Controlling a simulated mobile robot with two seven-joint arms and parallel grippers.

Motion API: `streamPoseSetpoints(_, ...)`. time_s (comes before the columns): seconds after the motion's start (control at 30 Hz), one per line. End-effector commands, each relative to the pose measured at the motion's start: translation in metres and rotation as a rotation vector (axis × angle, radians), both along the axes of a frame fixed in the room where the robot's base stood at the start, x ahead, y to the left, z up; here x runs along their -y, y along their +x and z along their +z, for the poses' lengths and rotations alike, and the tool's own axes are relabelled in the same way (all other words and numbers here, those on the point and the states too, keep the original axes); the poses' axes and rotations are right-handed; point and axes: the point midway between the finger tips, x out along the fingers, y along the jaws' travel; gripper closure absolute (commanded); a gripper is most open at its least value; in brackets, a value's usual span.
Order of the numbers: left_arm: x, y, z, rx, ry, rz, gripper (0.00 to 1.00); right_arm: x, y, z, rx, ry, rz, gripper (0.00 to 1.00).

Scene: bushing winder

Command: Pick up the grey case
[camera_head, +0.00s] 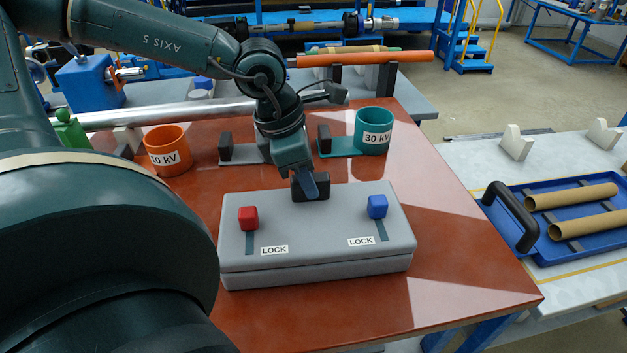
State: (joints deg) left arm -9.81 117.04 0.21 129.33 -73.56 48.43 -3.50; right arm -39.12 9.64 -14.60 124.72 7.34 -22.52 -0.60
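The grey case (330,262) lies flat and closed on the red-brown table top. Its lid has a red latch (248,217) and a blue latch (377,206), each beside a LOCK label. A black handle (323,184) stands at the rear middle of the lid. My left gripper (307,188) reaches down from behind, right at this handle. One finger overlaps the handle's front; the other is hidden, so I cannot tell whether it grips. The case appears to rest on the table. My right gripper is not in view.
Behind the case stand an orange 10 kV cup (167,151) and a teal 30 kV cup (373,131). A silver bar (165,113) lies farther back. On the right table, a blue tray (550,250) with a black handle holds brown tubes. The red-brown table is clear right of the case.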

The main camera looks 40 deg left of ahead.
Motion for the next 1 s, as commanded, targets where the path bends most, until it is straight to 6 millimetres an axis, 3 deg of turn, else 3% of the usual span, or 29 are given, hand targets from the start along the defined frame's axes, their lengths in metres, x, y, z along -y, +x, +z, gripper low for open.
streamPoseSetpoints(0.27, 0.0002, -0.0001, 0.0000, -0.001, -0.001, 0.000, 1.00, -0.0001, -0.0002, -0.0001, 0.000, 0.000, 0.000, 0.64)
streamPoseSetpoints(1.0, -0.0014, 0.0014, 0.0087, 0.002, -0.002, 0.002, 1.00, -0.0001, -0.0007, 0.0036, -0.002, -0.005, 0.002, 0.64)
